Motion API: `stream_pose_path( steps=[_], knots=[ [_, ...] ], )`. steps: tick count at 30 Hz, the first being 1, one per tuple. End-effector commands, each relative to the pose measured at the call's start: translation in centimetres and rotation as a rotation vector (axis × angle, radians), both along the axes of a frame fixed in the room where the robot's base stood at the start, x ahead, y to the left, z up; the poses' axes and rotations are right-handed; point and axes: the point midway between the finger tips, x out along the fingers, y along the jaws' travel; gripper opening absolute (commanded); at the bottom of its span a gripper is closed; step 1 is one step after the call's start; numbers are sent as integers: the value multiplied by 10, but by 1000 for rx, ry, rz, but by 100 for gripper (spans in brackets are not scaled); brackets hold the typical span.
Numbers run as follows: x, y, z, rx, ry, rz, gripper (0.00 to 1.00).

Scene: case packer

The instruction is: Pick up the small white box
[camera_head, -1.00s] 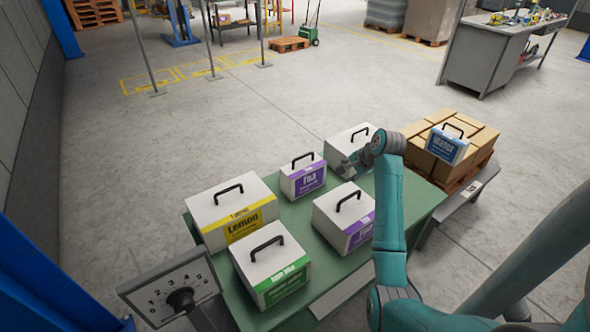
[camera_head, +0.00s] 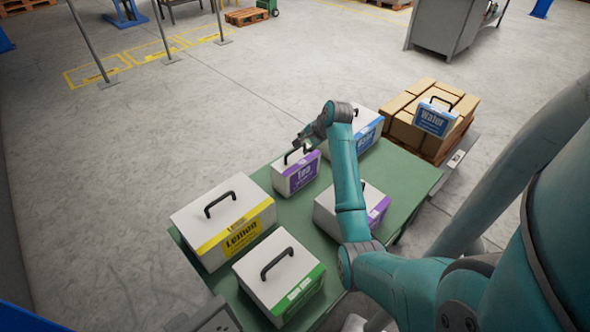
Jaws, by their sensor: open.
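A small white box (camera_head: 283,183) with a purple label and a black top handle stands upright at the back of the green table (camera_head: 410,178). My gripper (camera_head: 301,147) is open at that box's handle, just above its top. The gripper partly hides the handle, and I cannot tell whether it touches it. Another small white box (camera_head: 436,118), with a blue "Water" label and a handle, sits on the stacked cartons at the right.
Larger handled boxes share the table: a yellow Lemon box (camera_head: 222,217), a green-labelled box (camera_head: 279,280), a purple-labelled box (camera_head: 325,212) partly behind my arm, and a blue-labelled box (camera_head: 368,130). Brown cartons (camera_head: 405,130) stand on a pallet at the right. The floor behind the table is clear.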

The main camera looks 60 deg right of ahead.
Motion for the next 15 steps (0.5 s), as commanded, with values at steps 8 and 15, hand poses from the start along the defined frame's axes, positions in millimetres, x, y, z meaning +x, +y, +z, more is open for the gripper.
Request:
stream_pose_path(
  steps=[8,15],
  knots=[
    [13,-1,-16,1,1,2,43],
    [34,-3,-41,2,1,1,43]
  ],
)
